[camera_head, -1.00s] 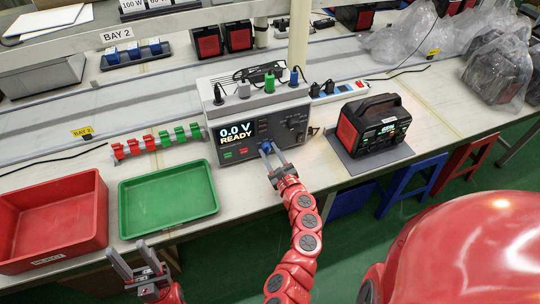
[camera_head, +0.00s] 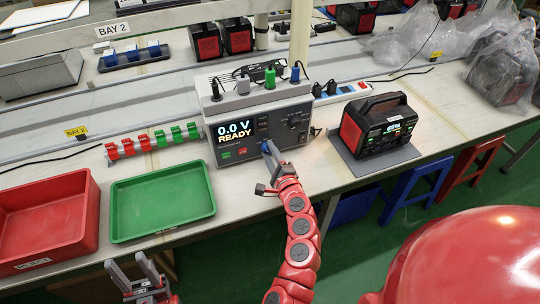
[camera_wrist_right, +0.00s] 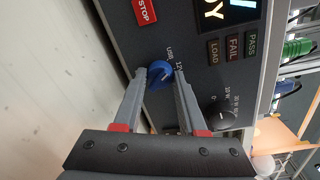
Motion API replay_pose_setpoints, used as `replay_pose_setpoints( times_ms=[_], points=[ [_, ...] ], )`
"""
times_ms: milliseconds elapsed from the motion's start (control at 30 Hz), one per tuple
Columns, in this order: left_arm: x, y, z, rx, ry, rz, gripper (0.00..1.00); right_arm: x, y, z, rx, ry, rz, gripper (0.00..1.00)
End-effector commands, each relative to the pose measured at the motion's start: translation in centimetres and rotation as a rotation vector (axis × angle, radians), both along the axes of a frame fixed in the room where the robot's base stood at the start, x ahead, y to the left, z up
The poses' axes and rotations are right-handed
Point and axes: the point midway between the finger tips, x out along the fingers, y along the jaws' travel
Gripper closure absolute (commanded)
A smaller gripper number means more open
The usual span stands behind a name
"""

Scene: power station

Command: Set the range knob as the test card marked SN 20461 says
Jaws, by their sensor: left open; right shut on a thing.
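The tester (camera_head: 262,125) stands on the bench, its screen (camera_head: 235,132) reading "0.0 V READY". My right gripper (camera_head: 269,150) is shut on a blue knob (camera_wrist_right: 158,75) low on its front panel. In the right wrist view, the labels "USB" and "12V" show beside this knob, and its white mark slants. A black knob (camera_wrist_right: 222,115) with watt labels sits apart from the fingers. My left gripper (camera_head: 137,276) is open and empty, low at the left in front of the bench. I cannot make out a card marked SN 20461.
A green tray (camera_head: 162,236) and a red bin (camera_head: 88,246) sit left of the tester. Red and green clips (camera_head: 150,140) stand in a row behind the tray. A black and red power station (camera_head: 375,125) rests on a grey mat at right. Plugs fill the tester's top.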

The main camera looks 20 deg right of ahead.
Motion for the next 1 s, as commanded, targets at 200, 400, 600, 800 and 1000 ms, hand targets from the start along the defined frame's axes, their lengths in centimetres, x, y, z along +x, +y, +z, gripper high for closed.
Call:
replay_pose_setpoints(
  times_ms=[200,400,600,800,1000],
  points=[
    [0.0,0.01,-0.72,0.0,0.0,0.0,0.5,-0.03,0.15,-0.26,-0.117,0.003,0.002,1.0],
    [0.0,0.0,-0.94,0.0,0.0,0.0,0.5,-0.03,0.11,-0.19,-0.176,0.003,0.001,1.0],
    [0.0,0.0,-1.0,0.0,0.0,0.0,0.5,-0.03,0.08,-0.16,-0.196,0.003,0.0,1.0],
    [0.01,0.0,-0.99,0.0,0.0,0.0,0.5,-0.03,0.08,-0.15,-0.197,0.003,0.001,1.0],
    [0.0,0.0,-0.98,0.0,0.0,0.0,0.5,-0.03,0.1,-0.15,-0.196,0.003,0.001,0.48]
  ],
)
